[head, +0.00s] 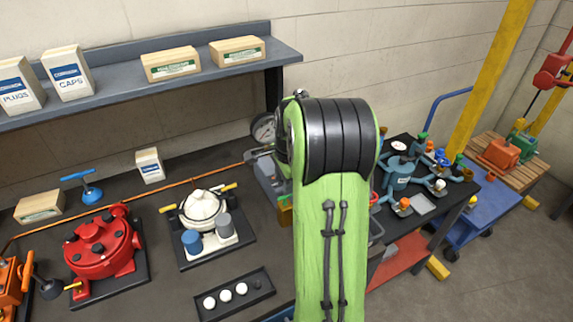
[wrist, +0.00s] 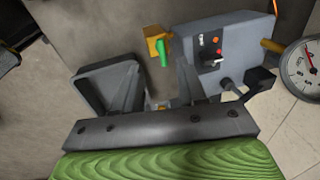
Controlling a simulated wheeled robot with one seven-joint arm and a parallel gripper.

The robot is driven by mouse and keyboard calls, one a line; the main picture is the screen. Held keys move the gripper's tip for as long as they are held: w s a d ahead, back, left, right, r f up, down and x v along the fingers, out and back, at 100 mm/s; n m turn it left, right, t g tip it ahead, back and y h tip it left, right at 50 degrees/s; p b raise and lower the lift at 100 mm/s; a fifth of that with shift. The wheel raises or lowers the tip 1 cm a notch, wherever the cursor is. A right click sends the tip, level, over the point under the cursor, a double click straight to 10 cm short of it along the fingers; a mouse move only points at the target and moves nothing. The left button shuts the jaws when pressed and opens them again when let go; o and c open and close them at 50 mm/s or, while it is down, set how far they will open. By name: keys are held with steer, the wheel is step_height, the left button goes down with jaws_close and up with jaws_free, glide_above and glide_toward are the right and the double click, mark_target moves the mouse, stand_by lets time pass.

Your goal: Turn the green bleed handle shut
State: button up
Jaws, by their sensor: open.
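The green bleed handle (wrist: 164,53) shows in the wrist view as a short green bar beside a brass-yellow fitting (wrist: 153,38). The fitting is at the left end of a grey box (wrist: 228,48) with a dark panel and small coloured parts. My gripper (wrist: 158,63) is open, its two grey fingers apart. The handle appears just beyond the fingertips, nearer the right one; I cannot tell whether they touch. Nothing is seen held.
A round gauge (wrist: 302,65) is right of the box. On the bench are a red motor (head: 103,247), a white-topped unit (head: 203,207) and a tray with white balls (head: 207,302). A shelf (head: 130,88) runs above.

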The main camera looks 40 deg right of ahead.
step_height(320, 180, up, 8)
steer(key=s, duration=0.1)
steer(key=shift+s+a+f+p, duration=0.15)
steer(key=shift+s+a+p, duration=0.1)
steer(key=shift+p, duration=0.1)
